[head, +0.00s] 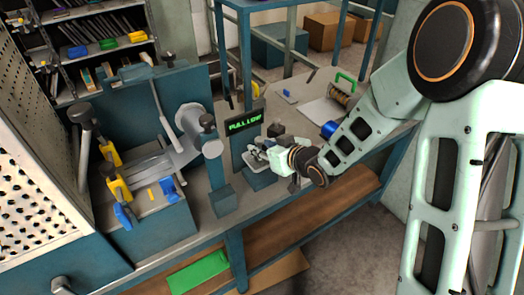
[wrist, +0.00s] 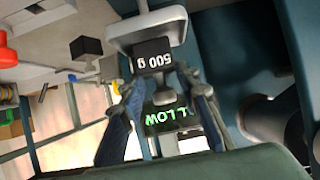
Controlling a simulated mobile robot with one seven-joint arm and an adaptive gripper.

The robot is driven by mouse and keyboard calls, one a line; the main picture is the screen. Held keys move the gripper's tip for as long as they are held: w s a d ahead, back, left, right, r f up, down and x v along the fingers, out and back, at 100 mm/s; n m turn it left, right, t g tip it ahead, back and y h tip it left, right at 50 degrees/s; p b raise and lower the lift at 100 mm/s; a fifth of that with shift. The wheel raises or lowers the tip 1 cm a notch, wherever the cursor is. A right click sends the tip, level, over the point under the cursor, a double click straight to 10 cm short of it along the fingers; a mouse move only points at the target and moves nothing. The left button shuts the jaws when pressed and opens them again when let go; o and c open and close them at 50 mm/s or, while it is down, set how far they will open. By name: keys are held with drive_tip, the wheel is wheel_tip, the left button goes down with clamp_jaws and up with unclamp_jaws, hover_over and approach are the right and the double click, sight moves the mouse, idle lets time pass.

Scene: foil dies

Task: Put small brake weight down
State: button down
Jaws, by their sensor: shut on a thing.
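The small brake weight is a black block marked "500 g" (wrist: 152,58), seen in the wrist view between the tips of my gripper (wrist: 162,78). My gripper is shut on it. A pale metal pan (wrist: 125,34) lies right by the weight; I cannot tell whether the weight touches it. In the head view my gripper (head: 266,151) is at the metal pan (head: 253,161), in front of the display (head: 244,122) with green letters that look like "PULL LOW". The weight is hard to make out there.
Another black block (head: 276,130) stands on the bench behind my gripper; it also shows in the wrist view (wrist: 87,47). A blue post (head: 214,165) and a machine with yellow and blue clamps (head: 118,184) stand left.

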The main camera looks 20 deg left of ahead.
drive_tip(key=shift+w+f, duration=0.1)
drive_tip(key=shift+f, duration=0.45)
drive_tip(key=shift+f, duration=0.1)
drive_tip(key=c, duration=1.5)
unclamp_jaws()
drive_tip(key=shift+f, duration=0.1)
drive_tip(key=shift+o, duration=0.2)
drive_tip(key=shift+r, duration=0.2)
drive_tip(key=shift+s+d+r, duration=0.15)
drive_tip(key=shift+s+d, duration=0.05)
drive_tip(key=shift+s, duration=0.05)
drive_tip(key=p+v, duration=0.1)
drive_tip(key=v, duration=1)
drive_tip(key=shift+s+d+p, duration=0.2)
drive_tip(key=shift+p, duration=0.1)
